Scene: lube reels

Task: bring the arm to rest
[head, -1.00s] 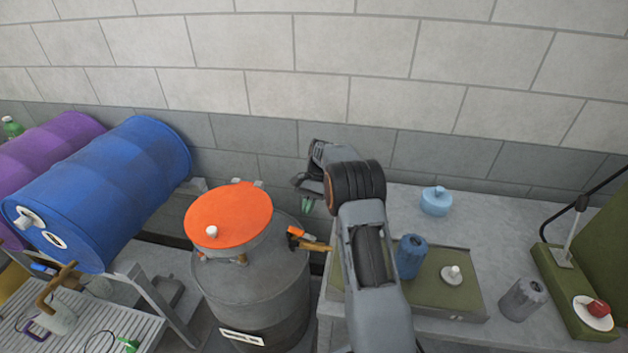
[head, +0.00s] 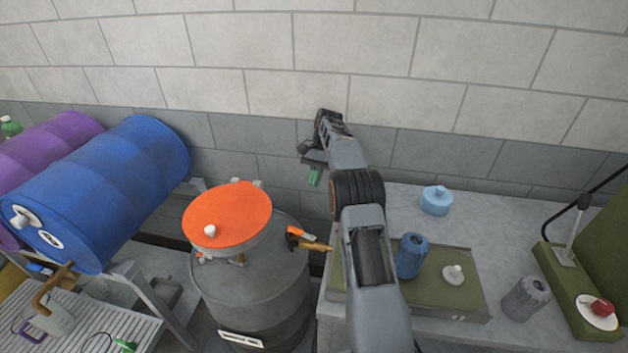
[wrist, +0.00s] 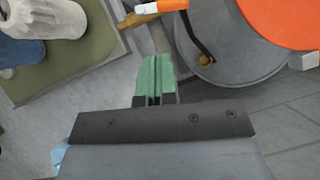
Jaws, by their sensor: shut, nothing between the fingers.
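My gripper (head: 314,177) is up in the air at the middle of the head view, in front of the grey wall, above the gap between the grey drum (head: 255,290) and the bench. Its green fingertips also show in the wrist view (wrist: 156,78), pressed together with nothing between them. My arm reaches up from the bottom of the head view and hides part of the bench and the green tray behind it. The gripper touches nothing that I can see.
The grey drum bears an orange lid (head: 230,213) and a wooden-handled tool (head: 308,243). A blue barrel (head: 110,190) lies on a rack at left. The bench at right holds a green tray (head: 450,300), a blue canister (head: 411,256) and a light blue container (head: 436,201).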

